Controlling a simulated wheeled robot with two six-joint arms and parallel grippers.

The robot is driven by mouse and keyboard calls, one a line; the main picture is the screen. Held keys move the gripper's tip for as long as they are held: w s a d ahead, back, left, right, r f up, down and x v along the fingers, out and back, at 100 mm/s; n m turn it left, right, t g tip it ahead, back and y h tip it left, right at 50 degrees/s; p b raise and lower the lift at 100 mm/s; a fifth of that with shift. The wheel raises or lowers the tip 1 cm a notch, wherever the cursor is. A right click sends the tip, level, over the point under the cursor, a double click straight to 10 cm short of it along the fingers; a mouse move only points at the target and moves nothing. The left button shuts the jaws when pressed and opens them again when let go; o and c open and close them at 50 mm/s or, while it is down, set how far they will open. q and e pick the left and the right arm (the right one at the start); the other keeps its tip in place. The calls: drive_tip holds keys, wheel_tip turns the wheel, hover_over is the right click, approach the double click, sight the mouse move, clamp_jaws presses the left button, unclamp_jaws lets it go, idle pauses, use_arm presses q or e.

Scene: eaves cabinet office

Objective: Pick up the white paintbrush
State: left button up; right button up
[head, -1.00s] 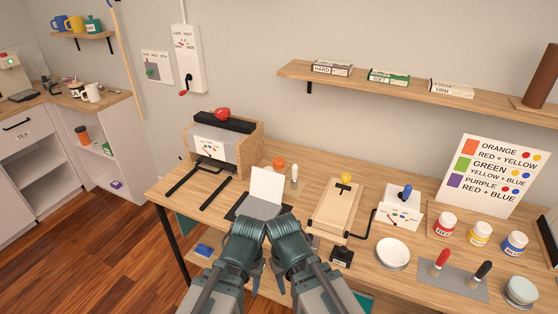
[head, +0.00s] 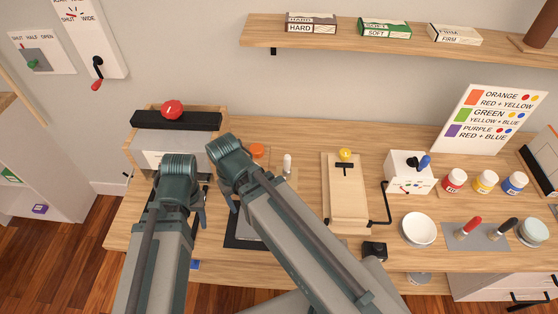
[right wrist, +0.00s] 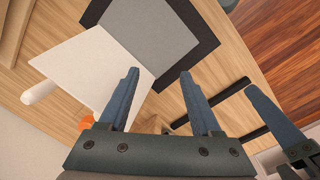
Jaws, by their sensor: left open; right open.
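A small white upright stick (head: 287,164) stands at the back of the table beside an orange-topped jar; I cannot tell for sure that it is the white paintbrush. It also shows at the left edge of the right wrist view (right wrist: 40,92). My left gripper (head: 190,207) is open, left of the stick and in front of the black-topped box. My right gripper (right wrist: 159,76) is open and empty above a white card (right wrist: 95,70) and a dark-bordered grey plate (right wrist: 205,22). In the head view my right arm covers most of that plate.
A wooden board with a crank (head: 347,205), a white bowl (head: 418,230) and paint jars (head: 486,182) crowd the table. My grippers are close together.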

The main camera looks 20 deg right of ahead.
drive_tip(key=w+d+r+m+p, duration=0.2)
drive_tip(key=w+d+r+p, duration=0.1)
drive_tip(key=d+r+p, duration=0.4)
use_arm(q)
wheel_tip(320, 180, up, 11)
drive_tip(key=p, duration=0.2)
use_arm(e)
wheel_tip(320, 180, up, 4)
drive_tip(key=m, duration=1.5)
hover_over(287, 156)
drive_tip(key=shift+y, duration=0.4)
drive_tip(key=f+b, duration=0.8)
drive_tip(key=b, duration=0.1)
drive_tip(key=shift+s+d+f, duration=0.1)
drive_tip(key=shift+s+f, duration=0.1)
drive_tip(key=shift+f, duration=0.15)
use_arm(q)
wheel_tip(287, 156, down, 9)
drive_tip(key=shift+r, duration=0.2)
drive_tip(key=shift+s, duration=0.1)
use_arm(e)
drive_tip(key=f+b, duration=0.5)
drive_tip(key=shift+w+f, duration=0.2)
drive_tip(key=shift+w, duration=0.05)
use_arm(q)
wheel_tip(287, 156, down, 5)
drive_tip(key=shift+f, duration=0.1)
use_arm(e)
drive_tip(key=shift+r, duration=0.1)
